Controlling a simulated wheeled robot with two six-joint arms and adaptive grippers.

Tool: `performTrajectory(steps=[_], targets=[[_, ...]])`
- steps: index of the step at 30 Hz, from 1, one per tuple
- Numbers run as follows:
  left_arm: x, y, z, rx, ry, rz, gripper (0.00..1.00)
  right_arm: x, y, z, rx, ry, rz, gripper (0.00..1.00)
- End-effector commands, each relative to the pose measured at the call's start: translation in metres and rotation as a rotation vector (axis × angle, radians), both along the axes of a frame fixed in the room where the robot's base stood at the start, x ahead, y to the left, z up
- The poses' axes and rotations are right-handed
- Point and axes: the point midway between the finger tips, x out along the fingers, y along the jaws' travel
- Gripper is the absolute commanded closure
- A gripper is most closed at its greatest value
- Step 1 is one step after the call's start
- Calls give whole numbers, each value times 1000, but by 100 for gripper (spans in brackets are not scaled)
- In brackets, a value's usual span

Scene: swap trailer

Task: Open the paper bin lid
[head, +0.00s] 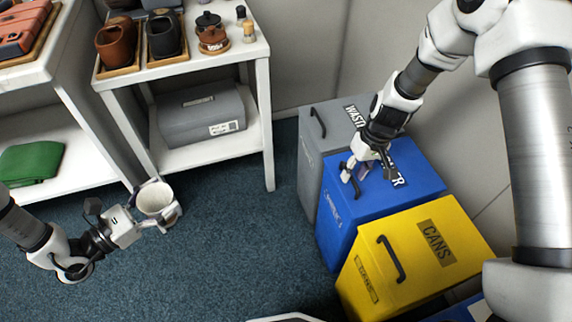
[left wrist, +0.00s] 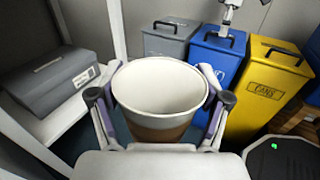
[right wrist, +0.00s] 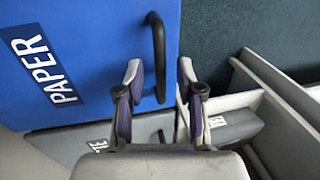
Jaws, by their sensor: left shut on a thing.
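The paper bin (head: 340,235) is blue with a flat blue lid (head: 415,170) that lies closed. A black bar handle (right wrist: 158,50) stands on the lid, close to its front edge. My right gripper (head: 356,174) is over the lid at the handle. In the right wrist view its fingers (right wrist: 160,70) are spread, and the handle shows between and beyond the tips. I cannot tell whether they touch it. My left gripper (head: 162,208) is shut on a white paper cup (head: 154,197) with a brown lower part. The cup is upright and looks empty inside.
A grey waste bin (head: 310,165) and a yellow cans bin (head: 375,290) stand on either side of the paper bin, lids closed. A white shelf (head: 200,66) with cups, jars and a grey box (head: 203,115) stands at the back left. The carpet between is clear.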

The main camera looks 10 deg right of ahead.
Motion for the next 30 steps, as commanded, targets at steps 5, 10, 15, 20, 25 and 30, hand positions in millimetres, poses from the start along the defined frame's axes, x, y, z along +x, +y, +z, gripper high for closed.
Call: performTrajectory(steps=[5,10,15,20,25,30], targets=[[0,0,0,0,0,0,38,0,0,0,0,0,0,63],[0,0,0,0,0,0,38,0,0,0,0,0,0,100],[0,0,0,0,0,0,38,0,0,0,0,0,0,100],[0,0,2,0,0,0,38,0,-1,3,10,0,0,100],[0,0,6,0,0,0,38,1,-4,15,54,6,-3,100],[0,0,14,0,0,0,38,3,-13,39,144,16,-4,100]])
